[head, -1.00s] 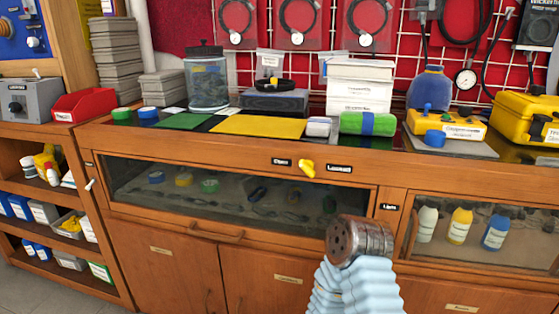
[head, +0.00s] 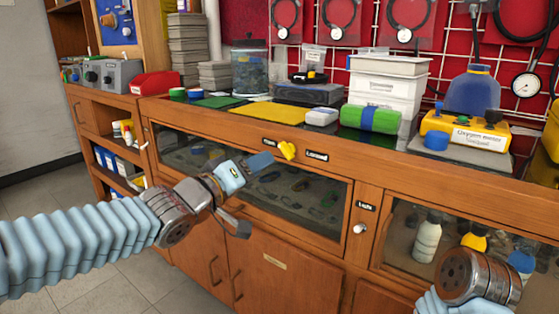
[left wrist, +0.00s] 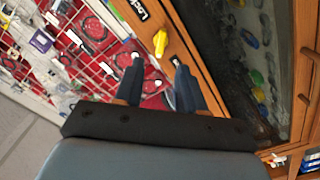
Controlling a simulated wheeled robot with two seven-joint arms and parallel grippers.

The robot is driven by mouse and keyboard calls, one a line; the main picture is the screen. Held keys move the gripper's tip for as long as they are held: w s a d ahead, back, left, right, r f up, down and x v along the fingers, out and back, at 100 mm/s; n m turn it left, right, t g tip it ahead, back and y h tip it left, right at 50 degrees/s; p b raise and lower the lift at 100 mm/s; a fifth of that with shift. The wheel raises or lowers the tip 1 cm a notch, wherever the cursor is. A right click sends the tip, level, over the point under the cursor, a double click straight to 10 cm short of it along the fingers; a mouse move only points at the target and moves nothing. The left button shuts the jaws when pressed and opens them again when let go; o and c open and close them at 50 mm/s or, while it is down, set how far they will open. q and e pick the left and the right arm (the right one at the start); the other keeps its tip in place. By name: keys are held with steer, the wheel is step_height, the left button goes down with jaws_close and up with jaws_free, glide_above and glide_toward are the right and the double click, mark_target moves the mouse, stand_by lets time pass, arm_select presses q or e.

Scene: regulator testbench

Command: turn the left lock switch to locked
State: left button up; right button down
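The left lock switch is a yellow knob (head: 287,150) on the wooden front rail, between a label on its left and the "Locked" label (head: 317,156) on its right. I cannot tell for sure which label the knob points to. My left gripper (head: 256,194) is open and empty, just left of and below the knob, apart from it. In the left wrist view the knob (left wrist: 160,42) shows just beyond the open fingertips (left wrist: 155,64), roughly between them. My right arm shows at the lower right of the head view, but its gripper is out of view.
A glass-fronted drawer (head: 310,208) lies below the rail. A white knob (head: 360,228) under a small label sits to its right. On the bench top stand a yellow mat (head: 270,112), a green roll with a blue band (head: 358,118) and a glass jar (head: 250,72).

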mark_target(283, 152)
arm_select(q)
steer(key=b+x, duration=0.1)
steer(key=x, duration=0.7)
jaws_close()
